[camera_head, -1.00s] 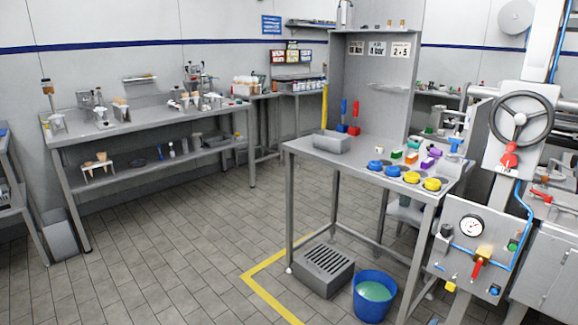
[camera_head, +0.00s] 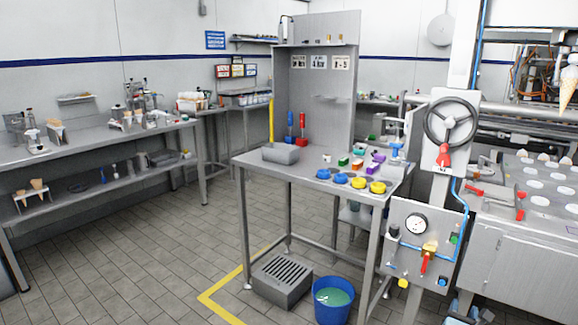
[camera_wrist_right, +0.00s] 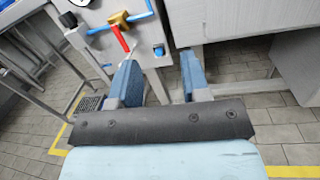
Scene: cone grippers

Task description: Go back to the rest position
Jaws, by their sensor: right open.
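My right gripper (camera_wrist_right: 156,72) shows in the right wrist view with its two blue fingers spread apart and nothing between them. Its fingers point toward the grey valve panel and the metal cabinet, above the tiled floor. In the head view only a small part of my right gripper (camera_head: 464,308) shows at the bottom edge, below the gauge panel and in front of the cabinet. My left gripper is in neither view.
A steel workbench (camera_head: 250,160) with blue and yellow round parts stands in the middle. The gauge panel (camera_head: 421,245) and handwheel (camera_head: 452,125) stand right of it. A blue bucket (camera_head: 333,304) and a grated box (camera_head: 282,284) are on the floor. Open tiled floor (camera_head: 120,265) lies left.

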